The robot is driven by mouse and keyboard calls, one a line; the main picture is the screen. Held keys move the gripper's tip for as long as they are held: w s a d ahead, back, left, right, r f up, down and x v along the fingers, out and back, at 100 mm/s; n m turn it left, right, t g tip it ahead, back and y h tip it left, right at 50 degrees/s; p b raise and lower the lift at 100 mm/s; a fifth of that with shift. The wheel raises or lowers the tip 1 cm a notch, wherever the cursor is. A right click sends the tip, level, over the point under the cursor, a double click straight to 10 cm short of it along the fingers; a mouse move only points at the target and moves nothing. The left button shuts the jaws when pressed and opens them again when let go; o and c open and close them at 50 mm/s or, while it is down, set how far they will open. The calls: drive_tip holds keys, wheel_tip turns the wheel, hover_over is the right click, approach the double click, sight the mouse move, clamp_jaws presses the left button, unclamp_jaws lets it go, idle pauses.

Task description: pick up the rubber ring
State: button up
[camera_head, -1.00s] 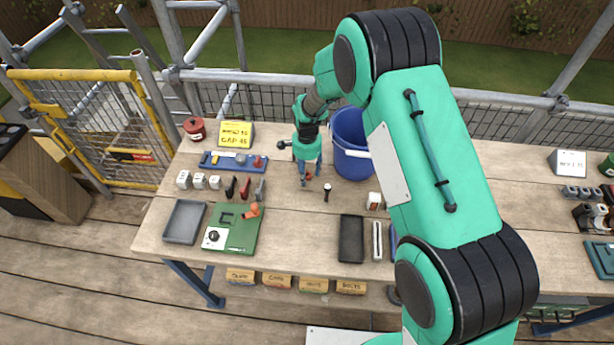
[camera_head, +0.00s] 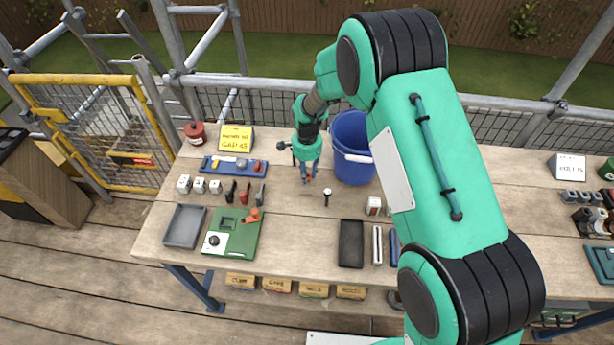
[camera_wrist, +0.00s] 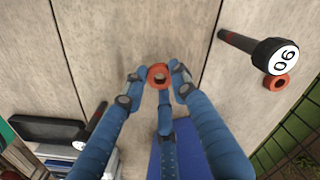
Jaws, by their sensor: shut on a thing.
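A small orange-red rubber ring (camera_wrist: 159,76) sits between the fingertips of my gripper (camera_wrist: 158,84) in the wrist view. A second orange-red ring (camera_wrist: 277,82) lies apart at the right of the wrist view, next to a black-headed tool (camera_wrist: 275,56) with a white numbered face.
The blue bucket (camera_head: 352,148) stands close to the right of my gripper. A small upright tool (camera_head: 327,192) is just to its right. A blue rack (camera_head: 222,164), a green board (camera_head: 240,238) and a grey tray (camera_head: 184,226) lie to the left.

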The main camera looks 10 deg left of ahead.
wheel_tip(320, 180, up, 8)
drive_tip(key=shift+r+p, duration=0.1)
drive_tip(key=shift+p, duration=0.4)
idle(0.4)
wheel_tip(320, 180, up, 19)
drive_tip(key=w+d+b, duration=0.1)
drive_tip(key=w+d, duration=0.2)
drive_tip(key=d, duration=0.7)
drive_tip(key=w+d+b, duration=0.2)
drive_tip(key=w+d, duration=0.2)
drive_tip(key=d, duration=0.7)
wheel_tip(320, 180, down, 18)
drive_tip(key=shift+s+a+f+n+p, duration=0.25)
drive_tip(key=shift+a+n+p, duration=0.05)
drive_tip(key=shift+f+b, duration=0.6)
drive_tip(key=shift+f, duration=2.5)
